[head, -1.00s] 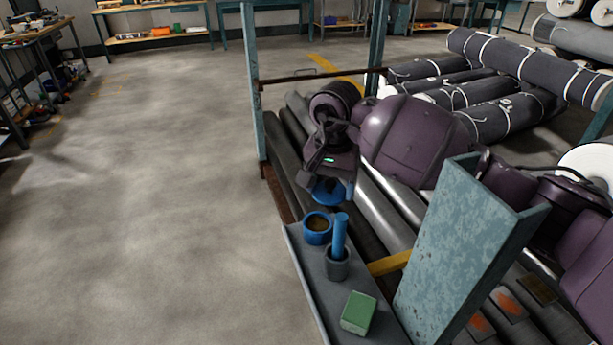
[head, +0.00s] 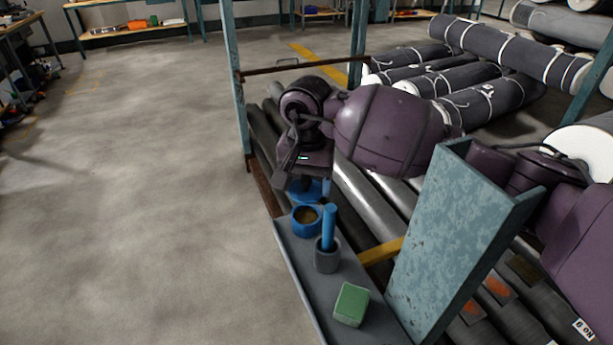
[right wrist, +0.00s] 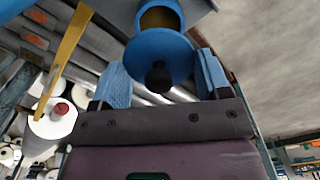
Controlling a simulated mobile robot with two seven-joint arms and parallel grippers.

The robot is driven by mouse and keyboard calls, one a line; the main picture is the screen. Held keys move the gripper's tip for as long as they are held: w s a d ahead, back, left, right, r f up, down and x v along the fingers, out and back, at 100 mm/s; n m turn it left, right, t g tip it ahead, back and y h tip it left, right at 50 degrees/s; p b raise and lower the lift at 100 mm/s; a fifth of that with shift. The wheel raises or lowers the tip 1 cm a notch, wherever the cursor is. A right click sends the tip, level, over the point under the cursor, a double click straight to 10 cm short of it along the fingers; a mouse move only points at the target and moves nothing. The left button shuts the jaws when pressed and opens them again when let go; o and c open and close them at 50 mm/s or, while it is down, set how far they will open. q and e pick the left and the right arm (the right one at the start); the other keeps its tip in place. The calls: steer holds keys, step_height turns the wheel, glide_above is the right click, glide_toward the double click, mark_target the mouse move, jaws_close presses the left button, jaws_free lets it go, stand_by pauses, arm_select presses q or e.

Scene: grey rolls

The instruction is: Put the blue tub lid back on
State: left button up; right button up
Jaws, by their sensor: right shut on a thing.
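The blue tub (head: 306,232) stands open at the far end of a grey shelf, with brown contents showing inside. My right gripper (head: 308,182) is shut on the blue lid (head: 303,197), just beyond and above the tub. In the right wrist view the round lid (right wrist: 150,50) with its black knob (right wrist: 158,76) sits between the two blue fingers. The tub (right wrist: 172,8) shows just past the lid there, and the lid partly covers it from view. The lid is apart from the tub's mouth. My left gripper is not in view.
On the shelf (head: 305,278), a grey cup (head: 327,257) holding a blue rod (head: 329,225) stands close to the tub. A green block (head: 351,304) lies nearer. A teal post (head: 440,245) rises at right. Grey rolls (head: 357,195) lie beside the shelf. Floor at left is clear.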

mark_target(307, 216)
step_height(307, 216, down, 2)
steer(key=shift+f+b, duration=0.25)
steer(key=shift+b, duration=0.1)
steer(key=shift+f, duration=0.85)
steer(key=shift+f+b, duration=0.2)
steer(key=shift+b, duration=0.1)
steer(key=shift+f, duration=0.1)
stand_by(0.9)
steer(key=shift+f+b, duration=0.3)
steer(key=shift+f, duration=0.4)
steer(key=o, duration=1)
